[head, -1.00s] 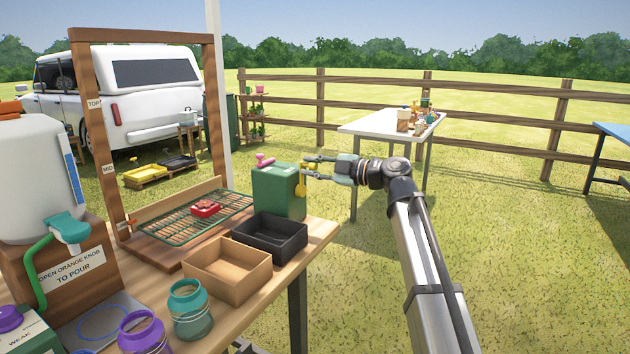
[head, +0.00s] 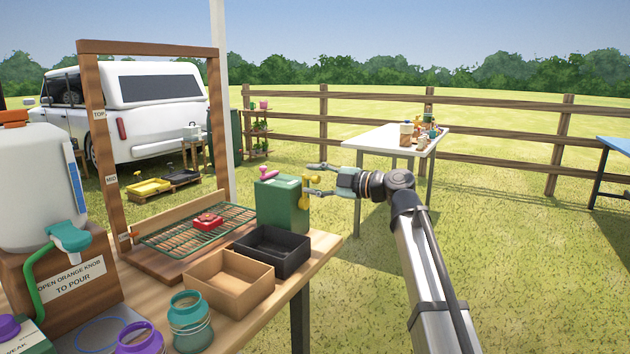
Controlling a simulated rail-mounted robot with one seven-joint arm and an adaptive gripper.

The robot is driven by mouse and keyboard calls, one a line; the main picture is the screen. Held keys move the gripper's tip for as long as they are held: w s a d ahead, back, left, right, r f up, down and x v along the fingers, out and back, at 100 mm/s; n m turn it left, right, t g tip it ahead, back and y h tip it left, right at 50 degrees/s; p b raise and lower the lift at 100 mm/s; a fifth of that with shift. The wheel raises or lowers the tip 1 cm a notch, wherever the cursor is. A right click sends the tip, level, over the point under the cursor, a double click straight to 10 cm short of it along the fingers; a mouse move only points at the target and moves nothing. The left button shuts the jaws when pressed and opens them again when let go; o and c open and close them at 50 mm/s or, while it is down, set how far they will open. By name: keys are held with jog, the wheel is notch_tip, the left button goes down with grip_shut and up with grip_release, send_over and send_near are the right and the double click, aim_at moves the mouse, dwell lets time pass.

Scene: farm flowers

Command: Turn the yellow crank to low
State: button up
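The yellow crank (head: 306,192) sits on the right side of a green box (head: 276,207) at the far right corner of the wooden table. A pink handle (head: 268,172) is on the box's top. My gripper (head: 312,180) reaches in from the right, its fingers spread and pointing left at the crank. One finger is above the crank and the other is near its lower part. I cannot tell whether either finger touches it. Any setting marks on the box are too small to read.
A black tray (head: 290,263) and a brown tray (head: 228,305) lie in front of the green box. A wire rack (head: 165,241) with a red item is left of it, under a wooden frame (head: 98,150).

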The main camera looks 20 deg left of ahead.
jog(key=s+d, duration=0.1)
jog(key=d, duration=1.1)
jog(key=shift+r, duration=0.3)
